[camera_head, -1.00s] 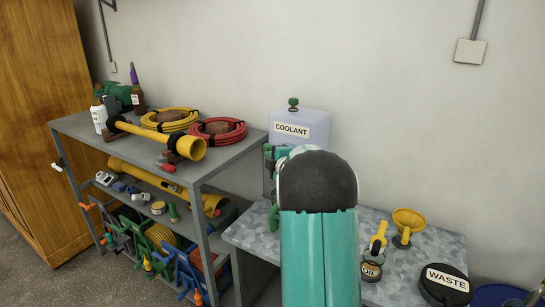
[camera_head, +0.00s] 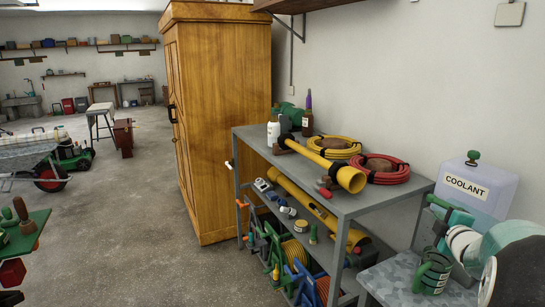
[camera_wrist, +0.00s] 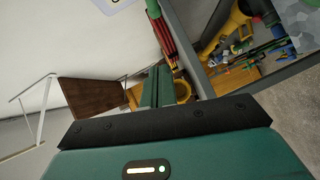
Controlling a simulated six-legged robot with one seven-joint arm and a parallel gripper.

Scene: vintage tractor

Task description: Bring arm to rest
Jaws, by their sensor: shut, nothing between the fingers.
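My gripper (camera_wrist: 167,88) shows in the wrist view as two dark green fingers beyond a black plate. The fingers are shut with nothing between them, and no object is held. In the head view, teal and white parts of my arm show at the lower right, in front of the coolant container (camera_head: 478,188). Which part there is the gripper is hard to tell. In the wrist view, red coils and yellow parts on the shelf lie beyond the fingertips, and the view is tilted.
A grey metal shelf (camera_head: 397,204) holds yellow tubes, coiled red hose (camera_head: 384,168), bottles and tools. A speckled table (camera_head: 408,288) is at the lower right. A tall wooden cabinet (camera_head: 221,110) stands beyond the shelf. Open floor (camera_head: 130,220) lies left, with a wheelbarrow (camera_head: 35,160).

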